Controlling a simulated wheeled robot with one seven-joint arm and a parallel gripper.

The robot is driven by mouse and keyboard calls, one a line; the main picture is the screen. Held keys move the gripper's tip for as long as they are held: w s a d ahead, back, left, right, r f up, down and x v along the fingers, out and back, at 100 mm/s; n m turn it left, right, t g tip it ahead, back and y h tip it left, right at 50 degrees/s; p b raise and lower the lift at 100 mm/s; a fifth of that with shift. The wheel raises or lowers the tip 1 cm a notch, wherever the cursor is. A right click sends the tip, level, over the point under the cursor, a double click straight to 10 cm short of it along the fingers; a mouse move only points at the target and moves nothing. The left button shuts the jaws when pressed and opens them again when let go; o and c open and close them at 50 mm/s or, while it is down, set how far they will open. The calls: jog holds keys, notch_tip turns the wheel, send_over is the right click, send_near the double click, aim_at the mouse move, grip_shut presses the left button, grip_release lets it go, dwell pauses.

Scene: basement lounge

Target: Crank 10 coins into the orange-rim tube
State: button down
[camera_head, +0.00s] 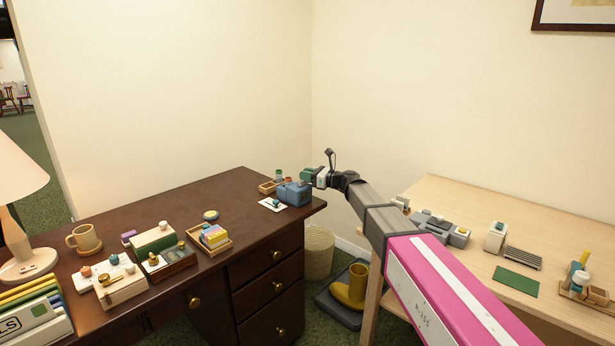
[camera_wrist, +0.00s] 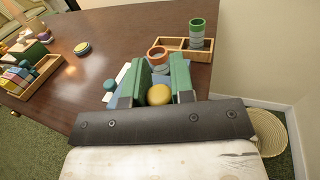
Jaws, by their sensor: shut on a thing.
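A blue coin machine (camera_head: 294,195) stands at the far right corner of the dark desk. My gripper (camera_head: 309,176) is over its right side. In the wrist view my green-padded fingers (camera_wrist: 160,78) are shut about a round yellow knob (camera_wrist: 159,95), which looks like the crank's handle. The orange-rim tube (camera_wrist: 157,52) stands upright just beyond the fingers, partly hidden by them. I cannot see any coins inside it. A teal knob (camera_wrist: 109,85) sits to the left, by a white card (camera_head: 272,205).
A wooden tray (camera_wrist: 170,43) behind the machine holds a green-rim tube (camera_wrist: 197,26). On the desk are a round yellow-topped item (camera_head: 210,215), a tray of colored blocks (camera_head: 214,236) and a mug (camera_head: 84,240).

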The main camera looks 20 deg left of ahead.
jog(key=n+g, duration=0.1)
jog(key=g, duration=0.1)
jog(key=n+g, duration=0.1)
jog(key=a+n+g, duration=0.1)
jog(key=g, duration=0.1)
jog(key=shift+w+a+n+g, duration=0.1)
jog(key=shift+w+n+g, duration=0.2)
jog(key=shift+w, duration=0.05)
jog(key=shift+s+a+n+g+h, duration=0.1)
jog(key=shift+a+n+g+h, duration=0.1)
jog(key=shift+n+g+h, duration=0.75)
jog(key=shift+g+y, duration=0.25)
jog(key=shift+g, duration=0.2)
jog(key=c, duration=1)
grip_release()
jog(key=v, duration=1)
jog(key=shift+d, duration=0.35)
